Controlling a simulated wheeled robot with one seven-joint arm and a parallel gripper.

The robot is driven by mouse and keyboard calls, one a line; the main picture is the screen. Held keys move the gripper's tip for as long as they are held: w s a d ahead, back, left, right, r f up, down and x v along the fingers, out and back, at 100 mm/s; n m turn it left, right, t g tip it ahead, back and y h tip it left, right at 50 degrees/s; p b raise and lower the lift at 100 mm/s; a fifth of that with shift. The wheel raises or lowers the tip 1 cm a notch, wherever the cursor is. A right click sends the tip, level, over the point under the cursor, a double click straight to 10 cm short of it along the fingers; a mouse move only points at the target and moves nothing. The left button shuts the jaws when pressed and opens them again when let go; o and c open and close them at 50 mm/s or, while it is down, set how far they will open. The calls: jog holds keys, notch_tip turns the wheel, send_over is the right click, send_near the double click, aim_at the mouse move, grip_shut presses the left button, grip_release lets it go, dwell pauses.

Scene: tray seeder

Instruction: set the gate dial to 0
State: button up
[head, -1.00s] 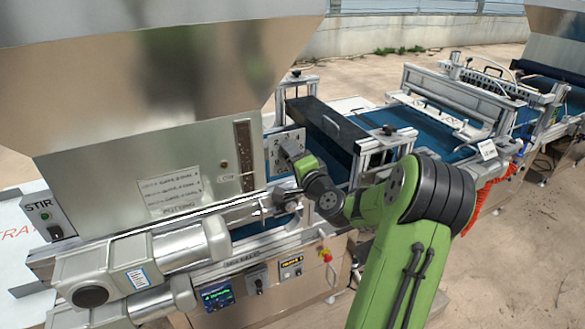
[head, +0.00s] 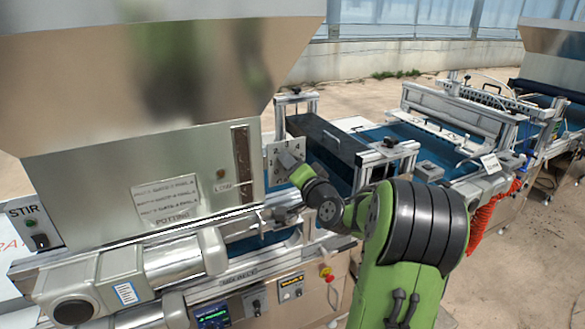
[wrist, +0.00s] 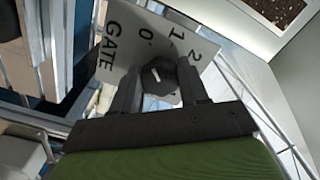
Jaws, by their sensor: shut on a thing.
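The gate dial is a dark round knob (wrist: 158,78) on a pale plate (wrist: 205,48) marked GATE, with 0, 1 and 2 legible around it in the wrist view. A short white mark shows on the knob; it seems to lean towards the 0 side, but I cannot tell its exact setting. My gripper (wrist: 159,86) is shut on the knob, one dark finger on each side. In the head view the plate (head: 270,160) stands upright at the hopper's right end, and my gripper (head: 288,163) is against it, hiding the knob.
The large steel hopper (head: 100,180) stands left of the plate. A dark-sided frame with a handle (head: 325,140) stands close behind on the right. A STIR switch box (head: 35,228) and lower control panel (head: 212,316) lie farther left and below.

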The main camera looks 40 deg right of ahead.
jog(key=o, duration=1.1)
jog(key=shift+a, duration=0.1)
jog(key=shift+c, duration=0.2)
jog(key=b+v, duration=0.3)
jog(key=v, duration=1.2)
jog(key=shift+s, duration=0.3)
jog(key=shift+a, duration=0.15)
